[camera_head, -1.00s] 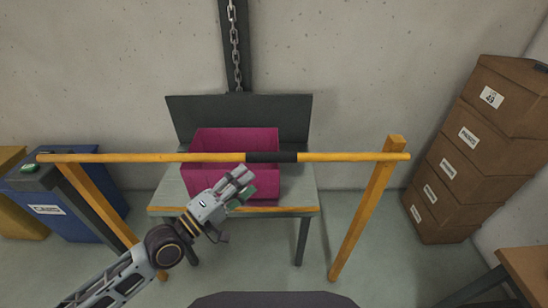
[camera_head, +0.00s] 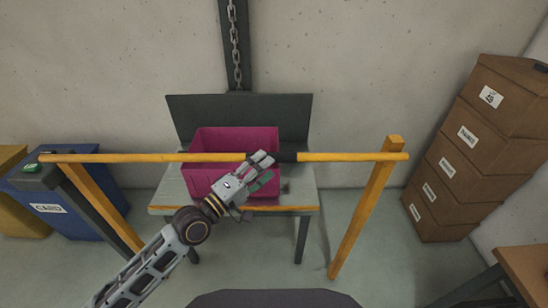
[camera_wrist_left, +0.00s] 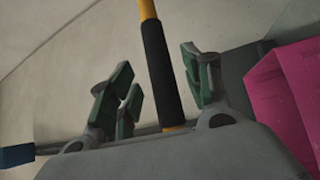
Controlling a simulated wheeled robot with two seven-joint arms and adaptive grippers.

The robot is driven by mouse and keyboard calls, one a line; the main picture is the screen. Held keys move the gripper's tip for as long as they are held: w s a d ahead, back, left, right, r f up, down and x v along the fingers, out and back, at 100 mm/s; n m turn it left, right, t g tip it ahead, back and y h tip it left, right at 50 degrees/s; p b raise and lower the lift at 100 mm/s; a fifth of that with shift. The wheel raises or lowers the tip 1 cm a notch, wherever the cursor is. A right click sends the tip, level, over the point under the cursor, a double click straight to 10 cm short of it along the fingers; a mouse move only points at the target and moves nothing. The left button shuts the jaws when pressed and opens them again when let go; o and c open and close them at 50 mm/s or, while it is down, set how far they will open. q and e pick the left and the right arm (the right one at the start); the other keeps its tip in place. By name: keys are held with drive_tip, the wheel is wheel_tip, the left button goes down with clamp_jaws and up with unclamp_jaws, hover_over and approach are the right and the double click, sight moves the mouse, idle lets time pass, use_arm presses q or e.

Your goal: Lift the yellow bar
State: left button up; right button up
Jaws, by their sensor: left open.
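The yellow bar (camera_head: 350,156) runs level across the head view, resting on two yellow posts. It has a black grip section (camera_head: 286,157) in its middle. My left gripper (camera_head: 266,168) is at that section in the head view, its fingertips overlapping the left part of the grip. In the left wrist view the black grip (camera_wrist_left: 161,75) passes between the open green-padded fingers (camera_wrist_left: 165,92), with no finger seen closed on it. The fingers hide part of the bar in the head view. My right gripper is not in view.
The right post (camera_head: 366,210) holds the bar's right end. A magenta bin (camera_head: 205,181) sits on a table (camera_head: 170,191) behind the bar. A blue bin (camera_head: 85,222) stands at left, and stacked cardboard boxes (camera_head: 468,160) at right.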

sight(274, 157)
use_arm(q)
drive_tip(key=shift+x, duration=1.95)
drive_tip(key=shift+w+d, duration=0.2)
drive_tip(key=shift+d, duration=0.1)
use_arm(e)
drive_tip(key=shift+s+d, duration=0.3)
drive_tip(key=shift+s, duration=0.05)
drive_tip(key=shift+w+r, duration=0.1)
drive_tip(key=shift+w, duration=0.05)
use_arm(q)
clamp_jaws()
drive_tip(key=shift+p, duration=0.3)
drive_tip(key=shift+w+r, duration=0.1)
drive_tip(key=shift+r, duration=0.1)
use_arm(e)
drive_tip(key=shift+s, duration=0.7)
